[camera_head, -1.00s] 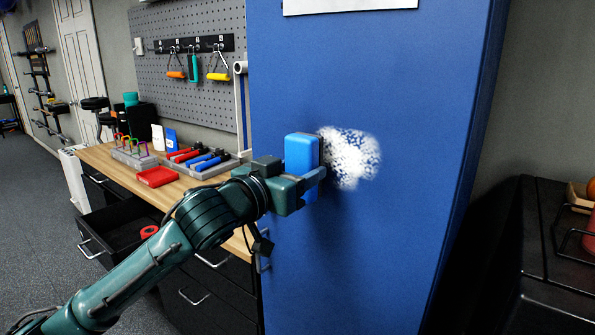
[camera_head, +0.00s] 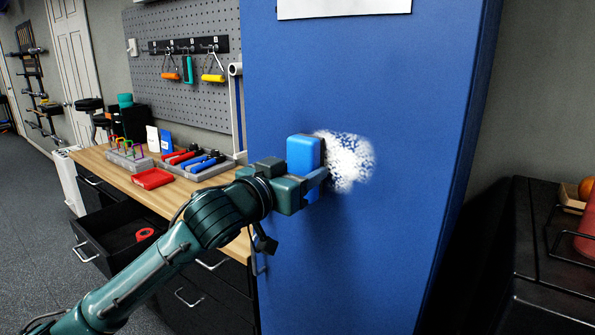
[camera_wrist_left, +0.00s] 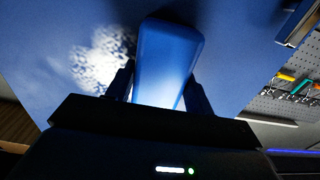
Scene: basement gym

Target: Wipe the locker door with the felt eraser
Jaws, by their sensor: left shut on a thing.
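The blue locker door (camera_head: 390,90) stands upright in front of me. A white powdery smudge (camera_head: 349,162) marks it at mid height; the smudge also shows in the left wrist view (camera_wrist_left: 103,60). My left gripper (camera_head: 312,184) is shut on the blue felt eraser (camera_head: 302,155), at the left edge of the smudge. In the left wrist view the eraser (camera_wrist_left: 167,60) sits between the two fingers. The eraser's wiping face is hidden, and I cannot tell whether it touches the door. My right gripper is not in view.
A wooden workbench (camera_head: 113,178) with a red tray (camera_head: 152,179) and tools stands left of the locker, below a pegboard (camera_head: 185,90). An open drawer (camera_head: 105,245) juts out under it. A black rack (camera_head: 540,270) stands at the right. A white sheet (camera_head: 345,8) is on the door above.

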